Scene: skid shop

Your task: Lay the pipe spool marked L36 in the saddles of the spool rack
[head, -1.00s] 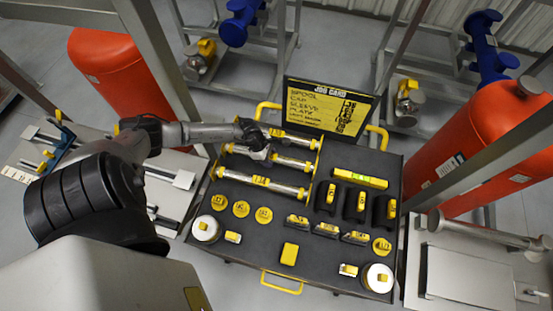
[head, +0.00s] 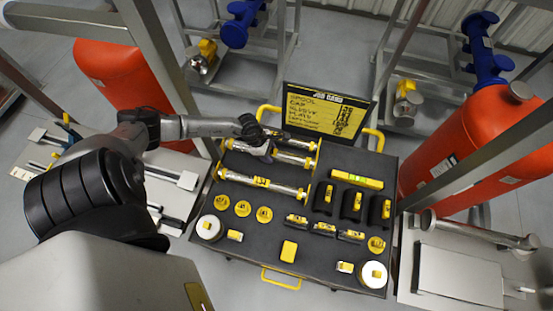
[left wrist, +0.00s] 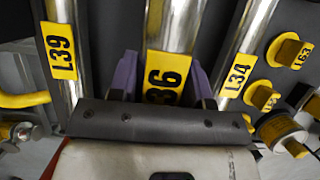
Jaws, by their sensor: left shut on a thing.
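The pipe spool L36 (left wrist: 176,25) is a shiny metal pipe with a yellow tag; in the left wrist view "36" shows and the gripper hides the rest. My left gripper (left wrist: 165,82) is shut on it, a purple finger on each side of the tag. In the head view my left gripper (head: 266,152) is at the middle of three spools on the cart, with the held spool's right end (head: 294,159) showing. It looks wider than its neighbours in the wrist view; I cannot tell whether it is lifted. I cannot identify the spool rack's saddles for sure.
Spools L39 (left wrist: 60,50) and L34 (left wrist: 240,55) lie close on either side. The black cart (head: 265,245) also carries yellow-tagged caps, sleeves and plates. A job card (head: 326,112) stands at its back. Orange cylinders (head: 470,140) and steel posts flank it.

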